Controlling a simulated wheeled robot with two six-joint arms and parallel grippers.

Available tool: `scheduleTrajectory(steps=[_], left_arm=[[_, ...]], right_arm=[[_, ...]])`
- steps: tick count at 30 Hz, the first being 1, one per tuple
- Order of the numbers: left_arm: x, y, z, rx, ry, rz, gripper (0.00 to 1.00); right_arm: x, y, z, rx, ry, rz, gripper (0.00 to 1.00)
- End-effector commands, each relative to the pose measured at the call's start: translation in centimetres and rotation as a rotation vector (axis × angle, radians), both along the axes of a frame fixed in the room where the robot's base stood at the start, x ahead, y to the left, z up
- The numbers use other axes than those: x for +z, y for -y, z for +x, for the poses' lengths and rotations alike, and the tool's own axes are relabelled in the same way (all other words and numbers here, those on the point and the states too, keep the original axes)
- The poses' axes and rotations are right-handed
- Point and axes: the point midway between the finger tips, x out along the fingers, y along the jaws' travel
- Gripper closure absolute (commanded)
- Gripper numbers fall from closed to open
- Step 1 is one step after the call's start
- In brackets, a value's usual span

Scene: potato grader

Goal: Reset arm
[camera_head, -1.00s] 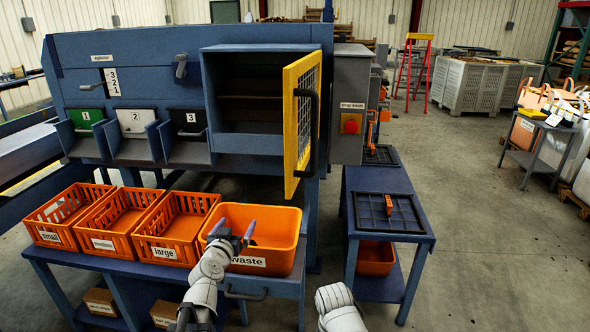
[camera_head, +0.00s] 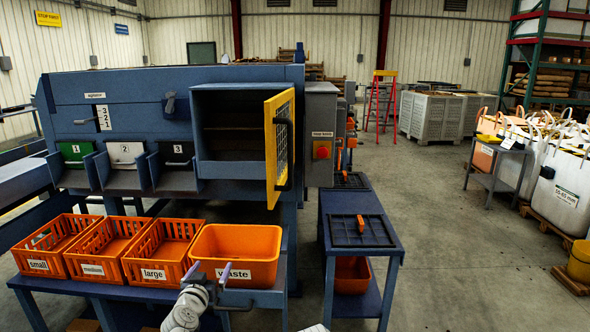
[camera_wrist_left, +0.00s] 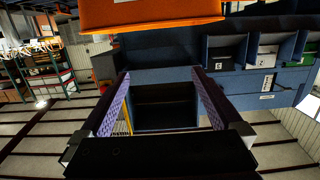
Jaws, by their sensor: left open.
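My left gripper (camera_head: 207,272) shows at the bottom of the head view, in front of the orange waste bin (camera_head: 236,254). Its two purple fingers are spread and nothing is between them. In the left wrist view the gripper (camera_wrist_left: 153,95) is also open and empty, and the picture looks upside down. An orange bin (camera_wrist_left: 150,12) crosses the top of that view, apart from the fingers. Only a small pale piece of my right arm shows at the bottom edge of the head view; its gripper is out of view.
Crates marked small (camera_head: 38,265), medium (camera_head: 92,271) and large (camera_head: 153,275) stand left of the waste bin. The blue grader (camera_head: 120,85) rises behind, its yellow mesh door (camera_head: 280,145) open. A blue side table (camera_head: 392,237) stands right.

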Motion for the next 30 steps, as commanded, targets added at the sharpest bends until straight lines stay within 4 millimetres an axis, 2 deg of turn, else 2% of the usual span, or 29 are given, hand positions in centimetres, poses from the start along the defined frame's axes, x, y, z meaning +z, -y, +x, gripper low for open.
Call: scheduleTrajectory(steps=[3,11,16,20,26,30], left_arm=[[-0.1,0.2,0.0,-0.006,-0.005,-0.001,0.00],[-2.1,2.7,-0.6,-0.092,-0.099,-0.011,0.00],[-4.1,4.7,-1.4,-0.156,-0.196,-0.020,0.00],[-6.5,6.6,-2.7,-0.215,-0.317,-0.028,0.00],[-11.4,8.9,-6.5,-0.273,-0.603,-0.034,0.00],[-15.3,9.1,-11.2,-0.239,-0.887,-0.023,0.00]], right_arm=[[0.0,0.0,0.0,0.000,0.000,0.000,0.50],[0.0,0.0,0.0,0.000,0.000,0.000,0.50],[0.0,0.0,0.0,0.000,0.000,0.000,0.50],[0.0,0.0,0.0,0.000,0.000,0.000,0.50],[0.0,0.0,0.0,0.000,0.000,0.000,0.50],[0.0,0.0,0.0,0.000,0.000,0.000,0.50]])
